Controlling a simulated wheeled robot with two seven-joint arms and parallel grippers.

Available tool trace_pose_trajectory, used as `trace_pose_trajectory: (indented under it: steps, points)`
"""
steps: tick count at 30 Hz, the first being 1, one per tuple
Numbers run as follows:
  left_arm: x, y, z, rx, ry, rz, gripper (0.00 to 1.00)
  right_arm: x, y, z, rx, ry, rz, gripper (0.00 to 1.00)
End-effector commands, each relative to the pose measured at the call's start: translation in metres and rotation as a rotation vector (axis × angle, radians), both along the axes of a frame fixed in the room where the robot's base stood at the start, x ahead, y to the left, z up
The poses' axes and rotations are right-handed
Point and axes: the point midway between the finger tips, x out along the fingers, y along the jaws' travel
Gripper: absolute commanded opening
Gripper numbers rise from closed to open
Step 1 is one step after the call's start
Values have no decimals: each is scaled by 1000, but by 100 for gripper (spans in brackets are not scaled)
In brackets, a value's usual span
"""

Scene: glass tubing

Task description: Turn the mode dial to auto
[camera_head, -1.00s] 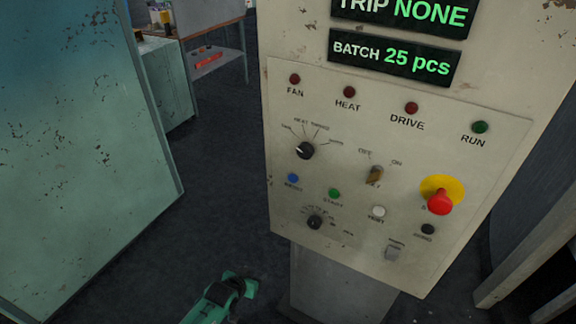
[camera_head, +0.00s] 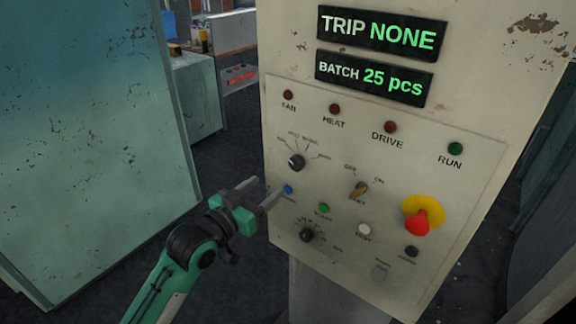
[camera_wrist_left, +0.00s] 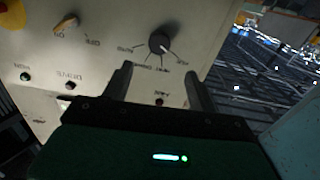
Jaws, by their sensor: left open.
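The cream control panel (camera_head: 385,155) carries a black upper dial (camera_head: 296,162) with several position labels around it, too blurred to read. I take this as the mode dial. Its pale pointer mark aims to the upper left in the head view. The dial also shows, upside down, in the left wrist view (camera_wrist_left: 159,42), beyond the fingertips. My left gripper (camera_head: 260,190) is open and empty, to the lower left of the dial and apart from it. Its two fingers also show in the left wrist view (camera_wrist_left: 158,80). My right gripper is not in view.
A blue button (camera_head: 288,189) lies just below the dial, near the fingertips. A green button (camera_head: 324,208), key switch (camera_head: 359,189), red emergency stop (camera_head: 418,222) and lower black dial (camera_head: 306,235) share the panel. A teal cabinet (camera_head: 85,130) stands at left.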

Motion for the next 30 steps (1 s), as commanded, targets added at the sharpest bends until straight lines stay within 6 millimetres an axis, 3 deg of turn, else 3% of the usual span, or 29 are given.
trace_pose_trajectory:
  steps: [5, 15, 30]
  points:
    - [30, -22, 4, -2, 2, 0, 59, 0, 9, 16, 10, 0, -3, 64]
    - [75, -54, 2, -1, 2, 1, 59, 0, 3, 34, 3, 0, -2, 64]
    - [86, -62, 0, 0, 0, 1, 59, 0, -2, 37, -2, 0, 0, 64]
